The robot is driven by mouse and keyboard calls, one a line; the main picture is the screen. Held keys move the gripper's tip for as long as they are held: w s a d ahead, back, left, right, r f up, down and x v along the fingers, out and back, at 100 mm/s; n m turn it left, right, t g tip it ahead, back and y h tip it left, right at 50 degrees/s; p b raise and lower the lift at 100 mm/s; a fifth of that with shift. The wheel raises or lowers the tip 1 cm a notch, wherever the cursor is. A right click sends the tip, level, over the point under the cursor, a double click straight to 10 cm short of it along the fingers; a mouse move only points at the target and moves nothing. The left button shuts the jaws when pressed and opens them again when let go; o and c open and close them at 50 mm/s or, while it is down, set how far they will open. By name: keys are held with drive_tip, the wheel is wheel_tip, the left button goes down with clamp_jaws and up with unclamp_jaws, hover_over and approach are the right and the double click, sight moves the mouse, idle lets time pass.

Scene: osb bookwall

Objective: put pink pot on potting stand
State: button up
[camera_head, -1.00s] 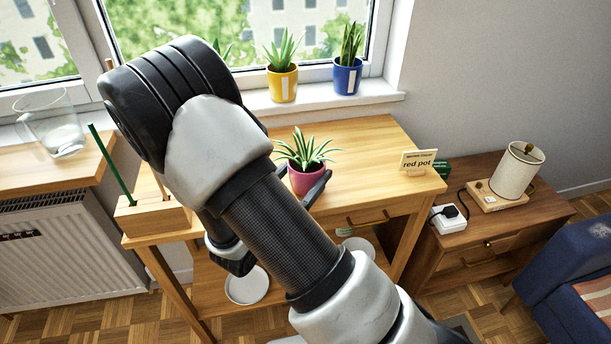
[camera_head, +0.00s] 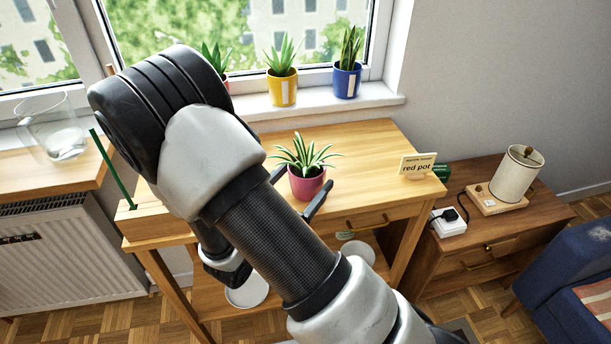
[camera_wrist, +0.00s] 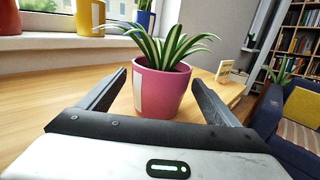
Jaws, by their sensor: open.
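My gripper (camera_head: 298,188) is open, with one finger on each side of the pot. Gaps show between the pot and both fingers (camera_wrist: 160,78) in the wrist view. The pot's base is partly hidden by my gripper.
The sign (camera_head: 417,166) stands at the table's right end. Yellow (camera_head: 282,88) and blue (camera_head: 347,80) pots stand on the windowsill, with another plant behind my arm. A wooden block (camera_head: 150,220) with a green stick is at the left. A lamp (camera_head: 516,172) is on the right cabinet.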

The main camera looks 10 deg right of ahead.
drive_tip(key=p+v, duration=0.1)
drive_tip(key=v, duration=0.9)
